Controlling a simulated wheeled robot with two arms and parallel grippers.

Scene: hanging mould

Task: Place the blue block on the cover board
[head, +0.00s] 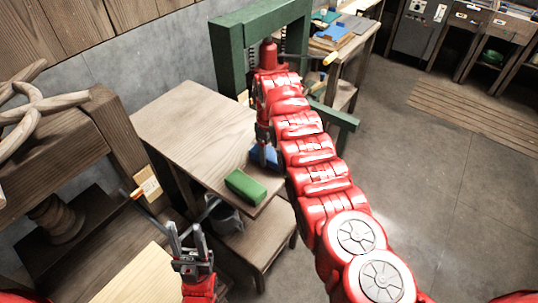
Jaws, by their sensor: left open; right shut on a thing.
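The blue block (268,157) shows at the right edge of the wooden table, partly hidden by my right arm. My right gripper (263,146) points down and is shut on it. I cannot tell whether the block touches the tabletop. A green block (245,187) lies on the table's front corner, just in front of the blue one. My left gripper (185,230) is open and empty at the lower left, fingers pointing up in the picture. A pale wooden board (135,278) lies beside it at the bottom left; I cannot tell whether this is the cover board.
The wooden table (190,120) is mostly bare. A green frame (228,55) with a red jack (268,54) stands behind it. A grey bucket (225,216) and a low wooden stool (262,238) are below the front corner. Wooden machinery (60,150) fills the left.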

